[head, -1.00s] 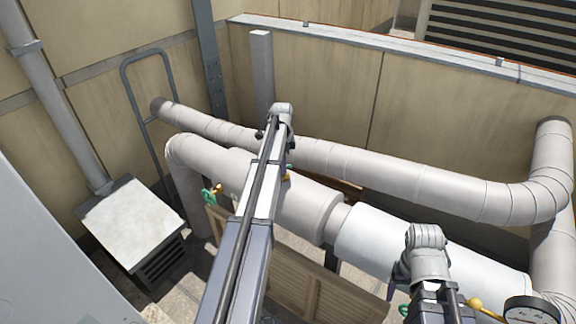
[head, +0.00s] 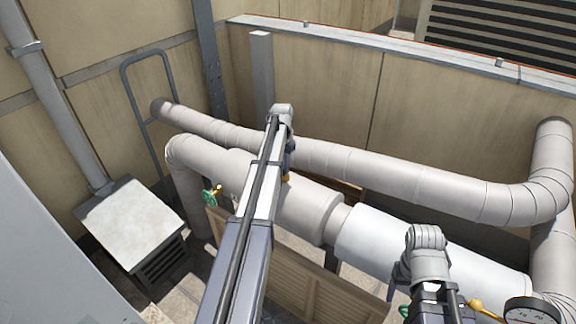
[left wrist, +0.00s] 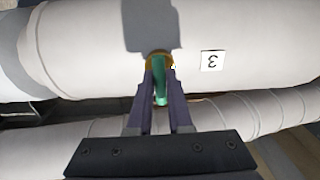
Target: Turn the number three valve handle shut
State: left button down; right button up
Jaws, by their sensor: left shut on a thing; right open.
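The number three valve has a green handle (left wrist: 160,82) on a brass stem (left wrist: 160,57), below a pale pipe in the left wrist view. A white tag with an upside-down 3 (left wrist: 212,61) is on the pipe to its right. My left gripper (left wrist: 160,98) is shut on the green handle, one finger on each side. In the head view my left gripper (head: 289,160) is at the pipe, with a bit of brass showing below it; the handle is hidden there. My right gripper (head: 396,282) is open beside the white pipe section, partly hidden by its wrist.
Another green-handled valve (head: 210,196) is on the pipe at left, and one more green handle (head: 404,311) shows at the bottom. A gauge (head: 531,311) is at bottom right. A second pipe (head: 400,180) runs behind. A box unit (head: 132,222) stands left.

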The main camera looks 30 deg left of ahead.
pick_arm(q)
jog(key=n, duration=0.6)
jog(key=shift+s+d, duration=0.1)
jog(key=shift+d, duration=0.05)
jog(key=shift+n, duration=0.3)
dwell(0.4)
jog(key=c, duration=0.9)
grip_release()
jog(key=shift+o, duration=0.2)
jog(key=shift+r, duration=0.1)
jog(key=shift+r+p, duration=0.35)
jog(key=shift+p, duration=0.15)
notch_tip(320, 180, up, 8)
jog(key=p, duration=0.8)
jog(key=shift+r, duration=0.15)
